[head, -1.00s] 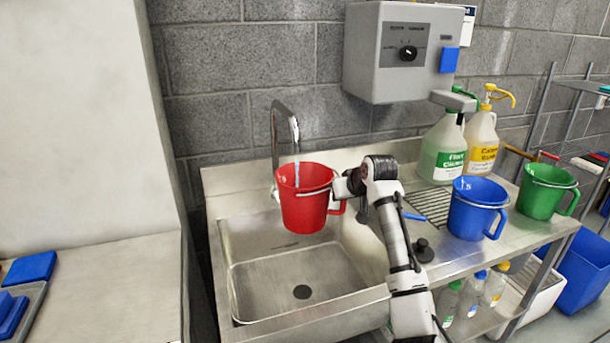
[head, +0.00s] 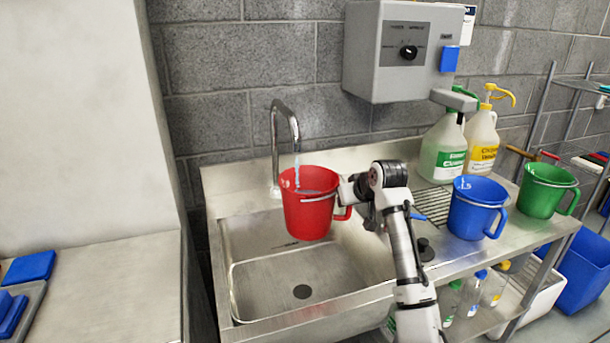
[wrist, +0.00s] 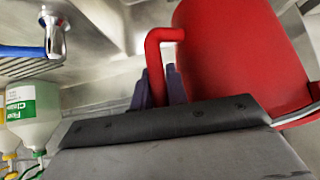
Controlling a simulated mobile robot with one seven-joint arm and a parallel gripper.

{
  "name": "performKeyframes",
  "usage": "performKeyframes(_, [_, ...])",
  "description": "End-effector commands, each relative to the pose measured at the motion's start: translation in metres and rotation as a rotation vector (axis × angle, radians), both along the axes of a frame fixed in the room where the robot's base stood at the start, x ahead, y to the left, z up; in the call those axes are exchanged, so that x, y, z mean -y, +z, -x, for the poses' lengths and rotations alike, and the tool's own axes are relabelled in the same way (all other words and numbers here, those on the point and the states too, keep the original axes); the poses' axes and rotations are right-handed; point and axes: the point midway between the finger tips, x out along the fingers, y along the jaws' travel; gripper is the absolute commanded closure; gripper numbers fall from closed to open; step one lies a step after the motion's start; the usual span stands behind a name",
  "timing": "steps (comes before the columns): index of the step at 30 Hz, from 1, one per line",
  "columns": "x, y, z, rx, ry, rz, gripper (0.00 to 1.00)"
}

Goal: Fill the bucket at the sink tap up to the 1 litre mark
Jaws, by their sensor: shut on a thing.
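The red bucket (head: 308,212) hangs over the sink basin (head: 300,262), roughly upright, under the tap (head: 286,135). In the wrist view the red handle (wrist: 158,60) runs down between the dark fingertips (wrist: 160,88). The 1 litre mark cannot be made out, so the level against it cannot be told.
A blue bucket (head: 474,212) and a green bucket (head: 545,192) stand on the drainboard to the right. A green-labelled jug (head: 444,150) and a yellow-topped jug (head: 481,140) stand behind. A grey dispenser box (head: 403,60) hangs above. The basin below the bucket is empty.

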Motion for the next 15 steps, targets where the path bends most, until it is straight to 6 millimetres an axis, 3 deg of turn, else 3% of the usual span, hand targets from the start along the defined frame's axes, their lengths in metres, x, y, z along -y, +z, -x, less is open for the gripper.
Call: performKeyframes(15, [0.031,0.003,0.082,0.008,-0.003,-0.003,1.0])
